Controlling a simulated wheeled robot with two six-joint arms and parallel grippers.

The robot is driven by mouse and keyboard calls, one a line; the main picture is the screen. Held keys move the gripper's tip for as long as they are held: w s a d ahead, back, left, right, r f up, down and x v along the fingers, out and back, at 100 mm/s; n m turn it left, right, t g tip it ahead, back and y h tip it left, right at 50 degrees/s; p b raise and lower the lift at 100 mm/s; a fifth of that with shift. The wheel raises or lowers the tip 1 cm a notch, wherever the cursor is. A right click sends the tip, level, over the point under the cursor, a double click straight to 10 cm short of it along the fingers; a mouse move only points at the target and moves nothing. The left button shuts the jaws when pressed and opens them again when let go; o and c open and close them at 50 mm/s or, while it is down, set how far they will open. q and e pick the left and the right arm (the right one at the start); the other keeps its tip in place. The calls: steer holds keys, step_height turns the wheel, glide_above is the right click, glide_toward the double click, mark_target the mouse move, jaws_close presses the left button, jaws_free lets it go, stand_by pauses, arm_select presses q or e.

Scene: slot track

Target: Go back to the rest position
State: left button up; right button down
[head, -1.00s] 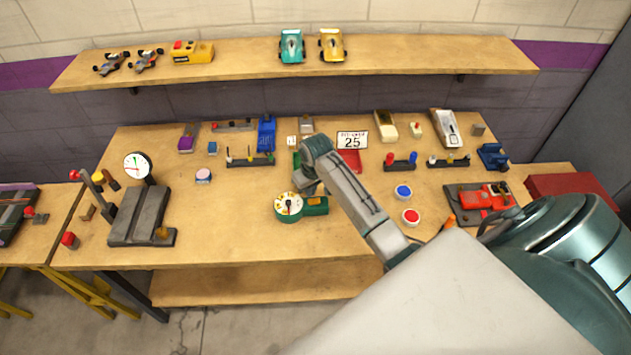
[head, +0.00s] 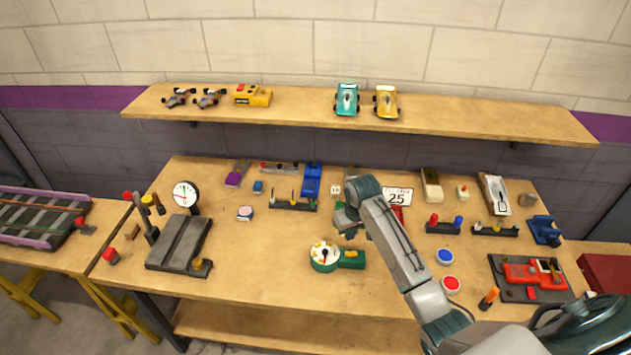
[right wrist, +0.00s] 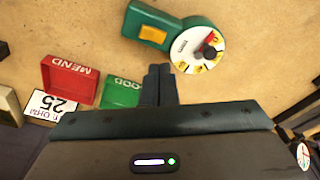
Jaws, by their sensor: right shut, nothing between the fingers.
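My right gripper (head: 345,222) hangs over the middle of the workbench (head: 250,285), behind the green dial gauge (head: 324,256). In the right wrist view its two dark fingers (right wrist: 160,76) are together with nothing between them. The gauge (right wrist: 205,51) lies apart from the fingertips in that view. A green tray (right wrist: 120,91) sits beside the fingers, and a red tray (right wrist: 70,78) marked MEND is beyond it. My left gripper does not show in any view.
A shelf (head: 450,118) above the bench holds toy cars. A grey ramp block (head: 178,243) and a round dial on a stand (head: 186,194) are at left. A red slot car (head: 522,273) is on a dark base at right. The front middle of the bench is clear.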

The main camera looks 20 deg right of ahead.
steer(key=s+a+r+t, duration=0.1)
steer(key=s+a, duration=0.2)
steer(key=s, duration=0.8)
steer(key=s+a+r+n, duration=0.1)
steer(key=s+a, duration=0.2)
steer(key=s, duration=0.7)
steer(key=s+a+r+t, duration=0.1)
steer(key=s+a+r, duration=0.15)
steer(key=s, duration=0.85)
step_height(320, 180, down, 38)
steer(key=d+f+g+h+b, duration=0.1)
steer(key=d+b, duration=0.1)
steer(key=b, duration=0.6)
steer(key=s+f+b, duration=0.3)
steer(key=s+f, duration=0.6)
steer(key=f, duration=0.4)
steer(key=s+d+f+g+b, duration=0.1)
steer(key=s+f+b, duration=0.2)
steer(key=s+f, duration=0.6)
step_height(320, 180, down, 4)
steer(key=shift+s+d+r+g, duration=0.1)
steer(key=shift+s+d+g, duration=0.05)
steer(key=shift+s+g, duration=0.2)
